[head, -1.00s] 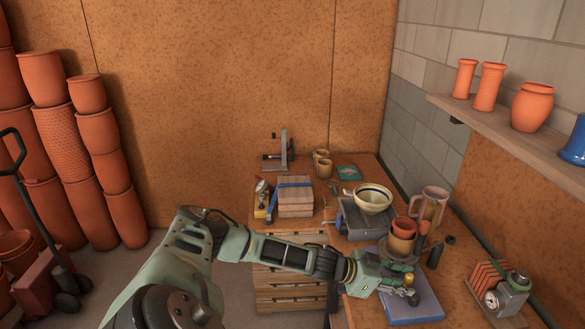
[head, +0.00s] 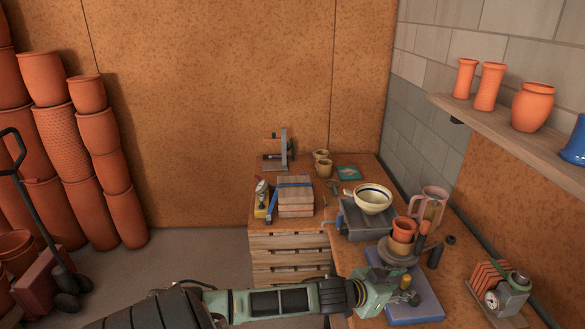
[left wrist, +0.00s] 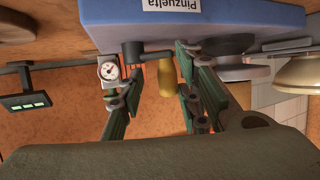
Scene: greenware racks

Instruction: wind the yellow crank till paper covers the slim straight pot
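The yellow crank handle (head: 405,281) stands at a blue box (head: 418,305) on the bench at the lower right. In the left wrist view, which is upside down, the yellow handle (left wrist: 167,78) hangs from a dark arm beside the blue box (left wrist: 190,18), labelled "Pinzuelta". My left gripper (head: 400,296) is at the handle. In the wrist view its fingers (left wrist: 158,90) are apart with the yellow handle between them; no firm grip shows. Slim terracotta pots stand on the shelf, one nearly straight (head: 488,87); I cannot tell which pot is meant. No paper is clearly visible. My right gripper is out of view.
A gauge device (head: 509,296) is at the right.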

